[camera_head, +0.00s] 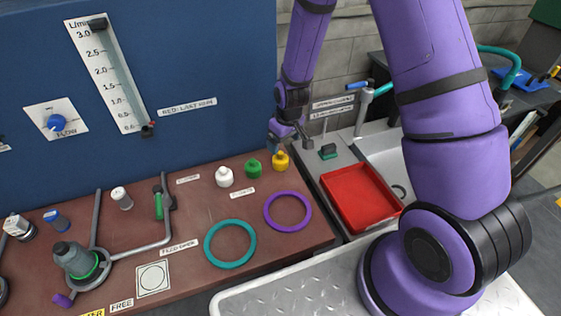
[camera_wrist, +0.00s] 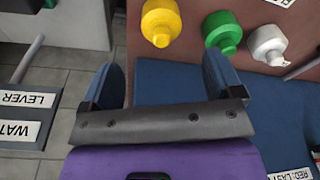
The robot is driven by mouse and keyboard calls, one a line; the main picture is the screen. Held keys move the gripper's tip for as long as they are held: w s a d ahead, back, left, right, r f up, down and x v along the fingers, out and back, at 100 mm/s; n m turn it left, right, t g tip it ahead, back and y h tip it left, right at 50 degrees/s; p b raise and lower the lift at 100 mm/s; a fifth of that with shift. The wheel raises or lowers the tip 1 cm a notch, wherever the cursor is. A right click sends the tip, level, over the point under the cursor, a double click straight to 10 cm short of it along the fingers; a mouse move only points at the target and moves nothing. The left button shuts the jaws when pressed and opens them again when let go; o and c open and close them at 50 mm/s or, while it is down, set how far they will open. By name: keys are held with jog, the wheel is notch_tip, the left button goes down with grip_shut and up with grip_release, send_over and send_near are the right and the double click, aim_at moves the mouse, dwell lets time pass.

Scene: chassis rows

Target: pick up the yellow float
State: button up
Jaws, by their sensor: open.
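The yellow float (camera_head: 280,160) is a small rounded piece with a knob on top. It stands at the right end of a row on the brown bench top, near the bench's right edge. It also shows in the wrist view (camera_wrist: 161,22), beyond the fingers. My gripper (camera_head: 289,138) is just behind and above the float in the head view. Its two blue fingers are spread with nothing between them in the wrist view (camera_wrist: 165,82). The float is apart from the fingers there.
A green float (camera_head: 253,168) and a white one (camera_head: 224,176) stand left of the yellow float. A blue panel (camera_head: 190,70) rises behind. Purple (camera_head: 288,228) and teal (camera_head: 230,263) rings lie in front. A red tray (camera_head: 361,195) sits right, by a lever (camera_head: 362,112).

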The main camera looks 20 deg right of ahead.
aim_at(280, 159)
jog(key=shift+w+a+f, duration=0.15)
jog(key=shift+w+f, duration=0.1)
jog(key=shift+f, duration=1.35)
jog(key=shift+w+a+f, duration=0.1)
jog(key=shift+w+f, duration=0.1)
jog(key=shift+f, duration=1.45)
jog(key=shift+w+a+f, duration=0.15)
jog(key=shift+w+f, duration=0.1)
jog(key=shift+f, duration=1.35)
jog(key=c, duration=1)
